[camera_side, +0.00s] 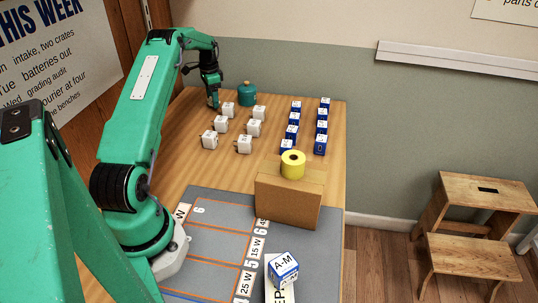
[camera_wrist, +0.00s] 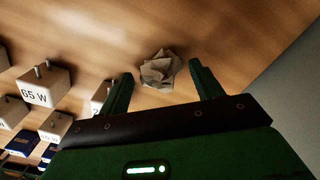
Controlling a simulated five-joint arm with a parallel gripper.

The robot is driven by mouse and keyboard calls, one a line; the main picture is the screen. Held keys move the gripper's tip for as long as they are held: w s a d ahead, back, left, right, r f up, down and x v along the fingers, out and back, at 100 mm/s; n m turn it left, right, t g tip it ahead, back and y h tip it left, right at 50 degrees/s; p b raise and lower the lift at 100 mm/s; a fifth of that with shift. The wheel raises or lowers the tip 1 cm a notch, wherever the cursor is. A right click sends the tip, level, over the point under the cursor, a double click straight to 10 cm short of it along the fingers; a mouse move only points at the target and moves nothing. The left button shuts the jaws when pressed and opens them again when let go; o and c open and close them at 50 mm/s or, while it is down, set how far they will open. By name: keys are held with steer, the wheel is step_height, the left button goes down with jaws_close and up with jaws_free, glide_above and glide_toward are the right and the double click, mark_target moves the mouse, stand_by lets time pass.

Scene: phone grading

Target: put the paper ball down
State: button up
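The crumpled grey-beige paper ball (camera_wrist: 158,72) shows in the wrist view against the wooden table, between and slightly beyond my fingertips. My gripper (camera_wrist: 160,68) has its two green fingers apart, with a narrow gap on each side of the ball. In the side view my gripper (camera_side: 213,103) points down at the far left part of the table, low over the wood. The paper ball cannot be made out in the side view.
White charger blocks (camera_side: 244,144) stand near my gripper, with a teal pot (camera_side: 247,94) to its right. Blue-and-white boxes (camera_side: 292,132) stand farther right. A cardboard box (camera_side: 290,198) bearing a yellow tape roll (camera_side: 293,164) and a grey mat (camera_side: 215,192) with orange-outlined areas are nearer the camera.

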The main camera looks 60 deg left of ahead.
steer(key=shift+r, duration=0.1)
step_height(320, 180, up, 12)
stand_by(0.9)
steer(key=shift+d, duration=0.1)
stand_by(0.4)
